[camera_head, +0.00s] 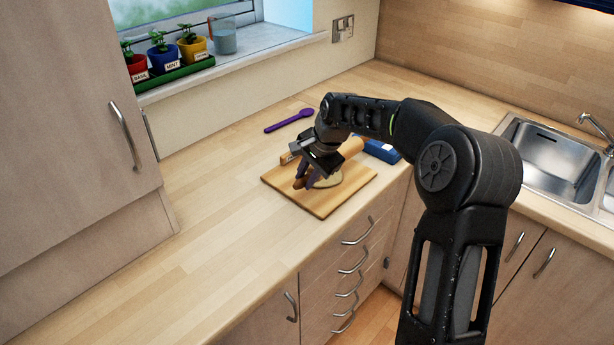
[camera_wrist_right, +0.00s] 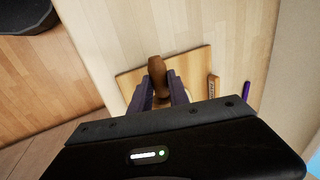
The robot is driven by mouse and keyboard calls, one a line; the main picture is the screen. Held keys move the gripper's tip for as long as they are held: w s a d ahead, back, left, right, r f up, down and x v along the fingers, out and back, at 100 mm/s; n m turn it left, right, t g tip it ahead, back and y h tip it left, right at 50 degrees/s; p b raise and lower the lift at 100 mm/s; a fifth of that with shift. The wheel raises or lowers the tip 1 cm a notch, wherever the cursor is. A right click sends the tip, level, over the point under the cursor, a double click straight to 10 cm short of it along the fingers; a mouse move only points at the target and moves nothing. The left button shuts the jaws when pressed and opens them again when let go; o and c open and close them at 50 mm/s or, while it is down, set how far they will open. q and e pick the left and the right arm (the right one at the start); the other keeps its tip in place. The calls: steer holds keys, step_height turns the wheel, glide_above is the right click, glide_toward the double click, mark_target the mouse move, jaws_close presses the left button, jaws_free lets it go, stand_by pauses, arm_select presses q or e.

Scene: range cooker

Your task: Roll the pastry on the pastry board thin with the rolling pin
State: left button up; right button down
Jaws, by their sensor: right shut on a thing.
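The pastry board (camera_head: 329,203) lies on the worktop near its front edge; it also shows in the wrist view (camera_wrist_right: 133,79). A pale round of pastry (camera_head: 331,180) lies on the board, partly hidden by my right gripper (camera_head: 304,179). The right gripper reaches down over the board, with its fingers shut on a brown, rounded wooden piece (camera_wrist_right: 157,70), which looks like part of the rolling pin. Whether the pin touches the pastry is hidden. My left gripper is out of view.
A purple spoon (camera_head: 288,121) lies behind the board, and a blue box (camera_head: 381,150) lies to its right. The sink (camera_head: 560,160) is further right. Potted herbs (camera_head: 163,60) and a jug (camera_head: 223,36) stand on the windowsill. The worktop left of the board is clear.

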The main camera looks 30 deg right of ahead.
steer(key=shift+f+b, duration=1.8)
steer(key=shift+f, duration=0.9)
steer(key=shift+f+b, duration=0.55)
steer(key=shift+f, duration=0.2)
steer(key=shift+w+a+p, duration=0.2)
steer(key=shift+w+p, duration=0.15)
steer(key=shift+w, duration=0.2)
steer(key=shift+w+a+p, duration=0.15)
steer(key=shift+w+p, duration=0.2)
steer(key=shift+w, duration=0.2)
steer(key=shift+w+a+f, duration=0.1)
steer(key=shift+w, duration=0.3)
